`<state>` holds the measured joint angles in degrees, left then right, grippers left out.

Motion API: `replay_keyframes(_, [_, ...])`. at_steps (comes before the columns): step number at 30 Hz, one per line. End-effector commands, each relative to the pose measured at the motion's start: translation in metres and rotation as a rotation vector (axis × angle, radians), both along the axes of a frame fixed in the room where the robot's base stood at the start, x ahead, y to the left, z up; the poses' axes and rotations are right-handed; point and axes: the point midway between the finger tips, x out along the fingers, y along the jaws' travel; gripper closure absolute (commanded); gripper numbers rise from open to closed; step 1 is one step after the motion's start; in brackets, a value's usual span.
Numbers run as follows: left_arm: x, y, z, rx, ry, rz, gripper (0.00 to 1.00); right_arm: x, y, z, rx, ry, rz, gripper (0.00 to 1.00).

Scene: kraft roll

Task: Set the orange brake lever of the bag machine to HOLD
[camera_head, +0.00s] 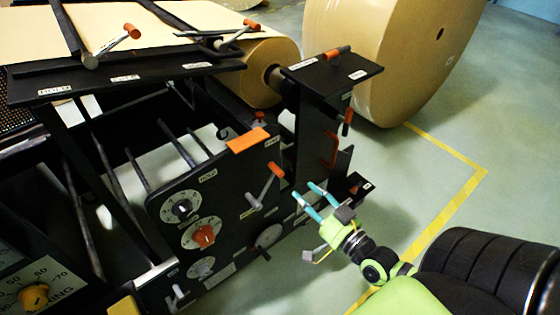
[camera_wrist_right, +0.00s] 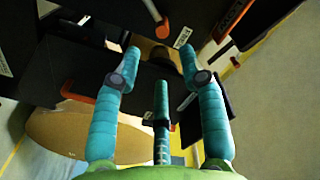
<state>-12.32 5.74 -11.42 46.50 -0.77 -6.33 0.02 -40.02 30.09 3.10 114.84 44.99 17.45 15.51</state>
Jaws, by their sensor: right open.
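The bag machine's black side panel (camera_head: 225,215) stands at centre in the head view. Its lever has a grey arm and an orange grip (camera_head: 272,171); the arm slants up and right from its pivot. A label that seems to read HOLD (camera_head: 208,176) is to the upper left of the lever; another small label is near the panel's upper right edge. My right gripper (camera_head: 305,190) is open and empty, to the right of the grip and apart from it. In the right wrist view, an orange-tipped lever (camera_wrist_right: 158,30), probably the same one, lies beyond the open fingers (camera_wrist_right: 160,52). My left gripper is not in view.
An orange bracket (camera_head: 331,150) and a black post (camera_head: 315,125) stand just behind my right gripper. Dials, including one with a red-orange knob (camera_head: 204,236), are left of the lever. A large kraft roll (camera_head: 385,60) is at the back.

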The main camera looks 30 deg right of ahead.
Motion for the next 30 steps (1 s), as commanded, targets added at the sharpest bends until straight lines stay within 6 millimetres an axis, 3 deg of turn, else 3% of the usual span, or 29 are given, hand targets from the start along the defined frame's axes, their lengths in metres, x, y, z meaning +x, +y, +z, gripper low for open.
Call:
replay_keyframes(5, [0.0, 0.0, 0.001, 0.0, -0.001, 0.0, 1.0, 0.019, 0.001, 0.002, 0.003, -0.006, -0.002, 0.58])
replay_keyframes(18, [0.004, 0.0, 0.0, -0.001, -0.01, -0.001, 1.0, 0.098, 0.007, 0.001, 0.001, -0.003, -0.001, 0.58])
replay_keyframes(24, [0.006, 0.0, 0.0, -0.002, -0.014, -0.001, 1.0, 0.115, 0.009, 0.0, 0.0, -0.001, 0.0, 0.58])
replay_keyframes(30, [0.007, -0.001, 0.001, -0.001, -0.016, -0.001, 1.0, 0.119, 0.01, 0.0, -0.001, 0.0, 0.001, 0.58])
